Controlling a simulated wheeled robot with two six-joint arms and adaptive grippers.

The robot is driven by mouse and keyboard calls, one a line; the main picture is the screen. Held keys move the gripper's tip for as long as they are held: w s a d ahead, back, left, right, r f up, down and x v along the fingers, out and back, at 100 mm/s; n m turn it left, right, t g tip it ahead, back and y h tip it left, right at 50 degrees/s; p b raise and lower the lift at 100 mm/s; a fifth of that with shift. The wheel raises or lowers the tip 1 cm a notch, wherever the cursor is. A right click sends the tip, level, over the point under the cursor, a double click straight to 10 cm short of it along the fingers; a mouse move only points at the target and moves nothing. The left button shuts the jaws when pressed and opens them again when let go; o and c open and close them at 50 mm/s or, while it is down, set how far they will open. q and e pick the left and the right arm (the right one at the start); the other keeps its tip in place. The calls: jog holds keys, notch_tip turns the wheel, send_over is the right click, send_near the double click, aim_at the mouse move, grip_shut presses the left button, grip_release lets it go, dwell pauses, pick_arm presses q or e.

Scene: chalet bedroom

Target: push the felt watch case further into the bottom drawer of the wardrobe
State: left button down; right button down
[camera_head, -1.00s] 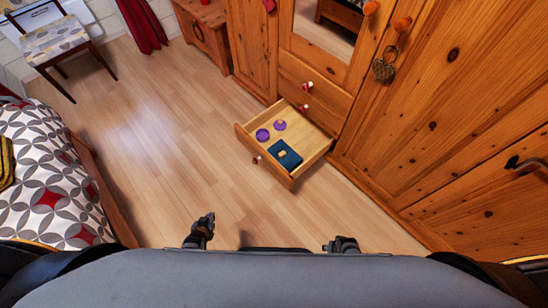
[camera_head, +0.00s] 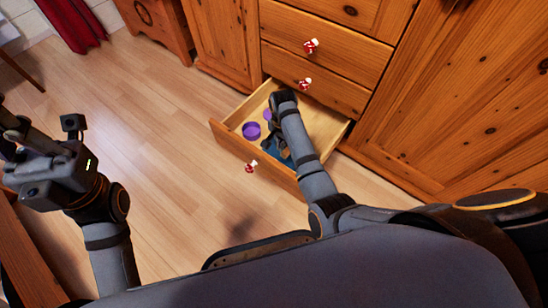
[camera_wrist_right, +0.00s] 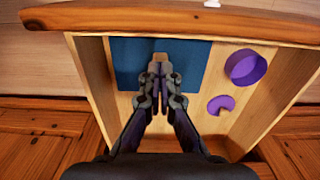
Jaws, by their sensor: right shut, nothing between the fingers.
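The dark blue felt watch case (camera_head: 287,159) lies flat in the open bottom drawer (camera_head: 229,142), close to the drawer front. In the right wrist view the case (camera_wrist_right: 195,60) shows on both sides of my fingers, with a small tan piece (camera_wrist_right: 162,57) just beyond the tips. My right gripper (camera_head: 270,137) reaches down into the drawer and is shut and empty. Its fingertips (camera_wrist_right: 158,76) overlap the case in the picture; I cannot tell whether they touch it. My left gripper (camera_head: 14,150) is away at the left edge, its fingers unclear.
A purple round dish (camera_wrist_right: 246,67) and a smaller purple piece (camera_wrist_right: 220,104) lie in the drawer beside the case. Closed drawers with red-and-white knobs (camera_head: 311,46) are above. Wardrobe doors (camera_head: 460,110) stand right. The wooden floor (camera_head: 150,110) left of the drawer is clear.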

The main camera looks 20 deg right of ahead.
aim_at(281, 158)
notch_tip(281, 158, down, 10)
jog(key=b, duration=0.6)
jog(key=shift+d, duration=0.1)
jog(key=w+d, duration=0.1)
jog(key=d, duration=0.1)
jog(key=w+d+p, duration=0.1)
jog(key=w+d, duration=0.1)
jog(key=shift+w+d+r, duration=0.2)
jog(key=shift+w, duration=0.05)
jog(key=w+d, duration=0.1)
jog(key=w+d+b, duration=0.1)
jog(key=w+d, duration=0.1)
jog(key=w+d+b, duration=0.1)
jog(key=d, duration=0.1)
jog(key=shift+w+d+f, duration=0.2)
jog(key=shift+w+f, duration=0.05)
jog(key=shift+f, duration=0.05)
jog(key=shift+w+d, duration=0.15)
jog(key=shift+d, duration=0.1)
jog(key=shift+r, duration=0.15)
